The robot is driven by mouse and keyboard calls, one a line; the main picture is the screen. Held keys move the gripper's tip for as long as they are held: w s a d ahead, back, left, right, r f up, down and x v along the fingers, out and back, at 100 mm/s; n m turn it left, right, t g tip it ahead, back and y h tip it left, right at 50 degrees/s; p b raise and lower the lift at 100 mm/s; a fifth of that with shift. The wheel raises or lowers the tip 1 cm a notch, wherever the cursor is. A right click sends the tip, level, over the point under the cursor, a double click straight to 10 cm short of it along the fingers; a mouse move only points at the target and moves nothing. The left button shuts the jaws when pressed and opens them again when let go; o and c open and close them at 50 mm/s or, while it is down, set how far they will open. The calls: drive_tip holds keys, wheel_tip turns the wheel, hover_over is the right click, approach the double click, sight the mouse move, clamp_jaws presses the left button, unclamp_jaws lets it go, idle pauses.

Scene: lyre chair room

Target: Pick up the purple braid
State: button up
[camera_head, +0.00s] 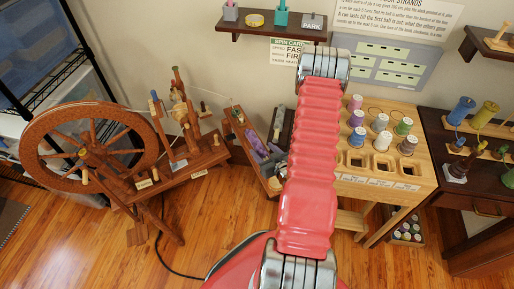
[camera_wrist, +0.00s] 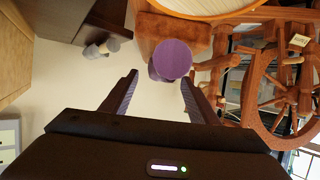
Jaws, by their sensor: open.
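A purple piece (camera_head: 255,143), which looks like the braid, lies in a narrow wooden tray (camera_head: 266,182) beside the spinning wheel in the head view. In the wrist view a purple rounded piece (camera_wrist: 171,61) shows at a brown wooden part, just beyond and between the fingertips. I cannot tell for sure that it is the same piece. My gripper (camera_wrist: 159,78) is open, with nothing visibly held between its two dark fingers. In the head view my red arm hides most of the gripper and part of the tray.
A spinning wheel (camera_head: 88,148) stands left of the tray. A wooden rack (camera_head: 385,186) with several thread spools stands to the right, and a dark table (camera_head: 460,178) with more spools lies beyond it. A shelf (camera_head: 272,27) hangs above. Open wooden floor (camera_head: 200,225) lies in front.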

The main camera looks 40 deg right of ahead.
sight(258, 146)
drive_tip(key=shift+w+f, duration=0.1)
drive_tip(key=shift+w, duration=0.15)
drive_tip(key=shift+x, duration=2.55)
drive_tip(key=shift+c, duration=0.6)
drive_tip(key=c, duration=1)
